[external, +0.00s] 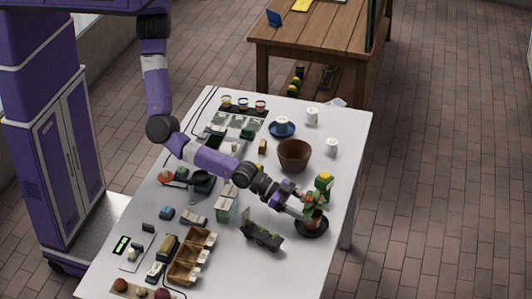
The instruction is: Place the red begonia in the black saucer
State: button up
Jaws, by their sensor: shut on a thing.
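The red begonia (315,218) is a small reddish-brown pot with green leaves and red blooms, near the table's right front edge. My gripper (306,208) reaches in from the left and is shut on it; its fingers are small and partly hidden by the leaves. The black saucer (311,234) is a dark round dish directly below the pot. The pot looks upright and over the middle of the saucer. I cannot tell whether its base touches the saucer.
A yellow-and-green item (324,182) stands just behind the begonia. A dark planter tray (262,236) lies to the left of the saucer. A large brown bowl (294,155) stands farther back. Wooden boxes (190,257) sit at the front left. The table's right edge is close to the saucer.

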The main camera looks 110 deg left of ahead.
jog(key=shift+f, duration=0.2)
jog(key=shift+f, duration=0.15)
jog(key=o, duration=1.5)
jog(key=shift+s+r, duration=0.1)
jog(key=shift+r, duration=0.2)
jog(key=shift+s, duration=0.3)
jog(key=shift+v, duration=3.35)
jog(key=shift+r, duration=0.1)
